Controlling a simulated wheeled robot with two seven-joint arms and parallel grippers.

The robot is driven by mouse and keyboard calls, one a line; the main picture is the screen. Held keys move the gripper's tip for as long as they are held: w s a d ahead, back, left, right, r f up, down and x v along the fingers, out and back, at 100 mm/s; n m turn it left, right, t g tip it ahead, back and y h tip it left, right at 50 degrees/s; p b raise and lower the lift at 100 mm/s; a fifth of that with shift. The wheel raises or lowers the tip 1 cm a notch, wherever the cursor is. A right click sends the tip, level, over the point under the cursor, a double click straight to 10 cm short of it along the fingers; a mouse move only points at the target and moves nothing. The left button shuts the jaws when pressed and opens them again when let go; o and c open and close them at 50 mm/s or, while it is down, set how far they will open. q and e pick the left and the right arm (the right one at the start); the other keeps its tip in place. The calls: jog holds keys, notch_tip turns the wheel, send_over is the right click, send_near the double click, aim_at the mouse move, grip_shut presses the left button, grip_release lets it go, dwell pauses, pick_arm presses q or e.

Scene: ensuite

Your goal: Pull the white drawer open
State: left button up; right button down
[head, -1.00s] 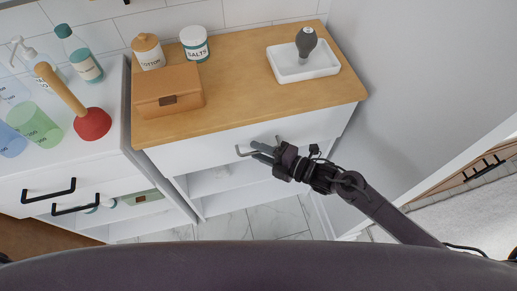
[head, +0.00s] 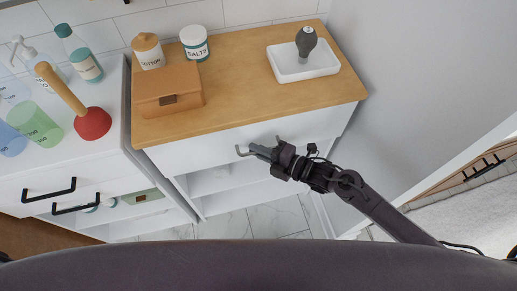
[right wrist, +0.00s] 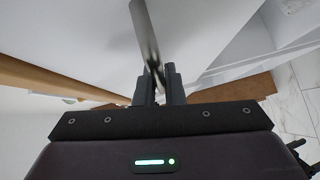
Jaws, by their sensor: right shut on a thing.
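The white drawer (head: 215,152) is the front just under the wooden top of the middle cabinet, and it looks closed. Its grey bar handle (head: 241,152) sticks out from the front, and part of it is hidden by my gripper. My right gripper (head: 262,151) is at the drawer front, shut on the handle. In the right wrist view the metal handle (right wrist: 147,35) runs down between the two dark fingers (right wrist: 159,85). My left gripper is not in view.
A brown box (head: 165,92), two jars and a white tray (head: 290,73) stand on the wooden top (head: 235,90). A left cabinet with black handles (head: 48,190) bears a plunger (head: 90,122) and bottles. Open shelves lie below the drawer. A wall (head: 400,80) is close at right.

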jog(key=s+d+p, duration=0.2)
jog(key=s, duration=0.8)
jog(key=s+d+p, duration=0.3)
jog(key=s, duration=0.8)
jog(key=shift+d+p, duration=0.35)
jog(key=shift+s, duration=0.1)
jog(key=c, duration=1.5)
grip_release()
jog(key=b+v, duration=0.1)
jog(key=v, duration=0.6)
jog(key=shift+s+d+r, duration=0.1)
jog(key=shift+s+d, duration=0.1)
jog(key=shift+d, duration=0.1)
